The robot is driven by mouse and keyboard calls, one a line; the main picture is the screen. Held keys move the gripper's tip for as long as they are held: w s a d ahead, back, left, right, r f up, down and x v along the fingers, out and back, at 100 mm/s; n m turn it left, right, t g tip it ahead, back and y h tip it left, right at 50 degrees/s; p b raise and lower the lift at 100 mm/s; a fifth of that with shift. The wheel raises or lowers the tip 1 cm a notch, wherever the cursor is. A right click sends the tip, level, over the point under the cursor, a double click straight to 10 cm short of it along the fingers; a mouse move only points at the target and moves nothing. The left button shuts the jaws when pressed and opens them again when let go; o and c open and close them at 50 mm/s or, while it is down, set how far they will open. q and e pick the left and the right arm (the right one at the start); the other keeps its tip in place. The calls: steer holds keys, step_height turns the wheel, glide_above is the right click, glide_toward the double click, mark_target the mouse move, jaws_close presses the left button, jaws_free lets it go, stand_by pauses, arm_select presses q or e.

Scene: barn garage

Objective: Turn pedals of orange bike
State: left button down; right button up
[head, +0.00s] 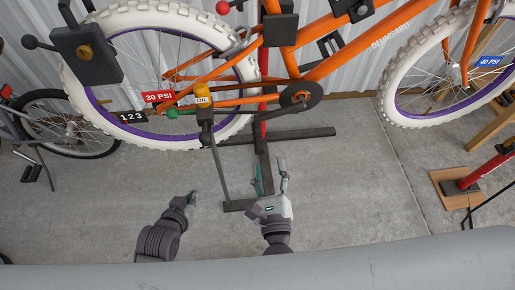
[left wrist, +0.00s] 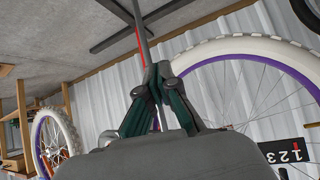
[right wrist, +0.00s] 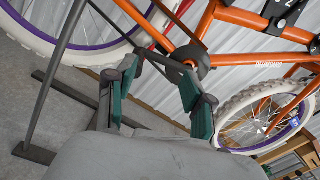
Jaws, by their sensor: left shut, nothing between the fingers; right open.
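The orange bike (head: 345,63) is held up on a dark stand with white tyres and purple rims. Its dark chainring (head: 300,95) is at the low middle of the frame; it also shows in the right wrist view (right wrist: 194,57). I cannot clearly make out the pedals. My left gripper (head: 192,198) is shut and empty, below the rear wheel (head: 150,25) and apart from it. My right gripper (head: 270,172) is open and empty, below the chainring and apart from the bike. Its fingers spread beneath the crank area in the right wrist view (right wrist: 157,80).
The stand's feet (head: 300,134) lie on the concrete floor below the bike. Another bike (head: 60,130) is at the left. A red post on a wooden base (head: 453,190) stands at the right.

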mark_target(257, 136)
step_height(257, 136, down, 5)
steer(key=a+m+b, duration=0.1)
steer(key=m+b, duration=0.3)
steer(key=w, duration=1.2)
steer(key=shift+a+r, duration=0.25)
steer(key=shift+a, duration=0.1)
arm_select(q)
step_height(257, 136, up, 14)
steer(key=t, duration=0.3)
steer(key=shift+w+d+f+t+h, duration=0.15)
steer(key=shift+w+d+t+h, duration=0.15)
steer(key=shift+w+h, duration=0.1)
arm_select(e)
steer(key=shift+w, duration=0.65)
